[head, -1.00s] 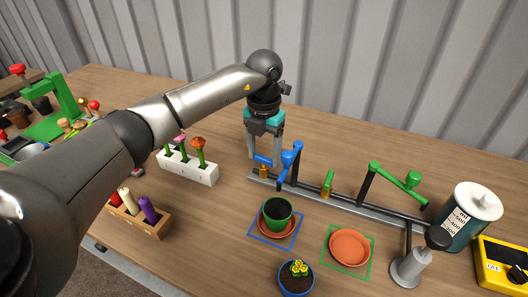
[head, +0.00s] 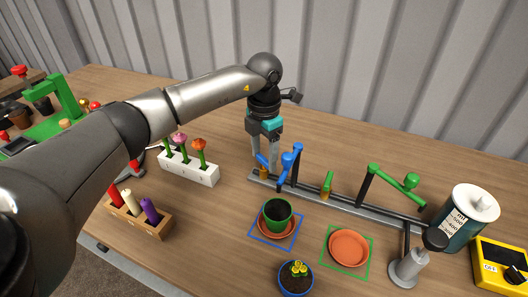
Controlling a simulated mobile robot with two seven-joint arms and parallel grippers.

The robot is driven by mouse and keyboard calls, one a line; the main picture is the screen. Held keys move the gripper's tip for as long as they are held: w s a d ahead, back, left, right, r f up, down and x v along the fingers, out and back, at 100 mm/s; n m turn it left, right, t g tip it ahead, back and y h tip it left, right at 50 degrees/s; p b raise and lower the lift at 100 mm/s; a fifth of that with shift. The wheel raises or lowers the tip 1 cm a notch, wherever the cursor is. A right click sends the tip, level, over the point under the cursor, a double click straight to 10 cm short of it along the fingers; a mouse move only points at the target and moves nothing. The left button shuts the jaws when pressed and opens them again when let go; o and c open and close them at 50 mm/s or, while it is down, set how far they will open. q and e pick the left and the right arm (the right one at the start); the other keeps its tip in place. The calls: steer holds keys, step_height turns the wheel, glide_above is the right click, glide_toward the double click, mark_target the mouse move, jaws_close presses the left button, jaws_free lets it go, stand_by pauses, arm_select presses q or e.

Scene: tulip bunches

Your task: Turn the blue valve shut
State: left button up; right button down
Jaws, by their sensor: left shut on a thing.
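The blue valve's handle (head: 262,160) is a short blue lever on a brass body at the left end of a grey rail (head: 345,203). It sits slantwise, its far end toward the left in the head view. My left gripper (head: 265,165) reaches down from above with its two grey fingers on either side of the handle, shut on it. The fingers partly hide the handle and brass body. A blue spout (head: 287,162) on a post stands just right of the valve. My right gripper is not in view.
A green valve (head: 328,180) and green spout (head: 410,181) stand farther right on the rail. A potted saucer (head: 262,229) and an empty terracotta saucer (head: 349,248) are in front. A white flower block (head: 202,174) stands left of the gripper.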

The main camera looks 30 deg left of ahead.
arm_select(q)
steer(key=shift+r+m, duration=0.1)
steer(key=shift+m, duration=0.8)
steer(key=m, duration=0.3)
steer(key=shift+w+m, duration=0.1)
steer(key=shift+m, duration=0.3)
steer(key=m, duration=0.2)
steer(key=shift+m, duration=2)
steer(key=o, duration=1.4)
steer(key=shift+c, duration=0.2)
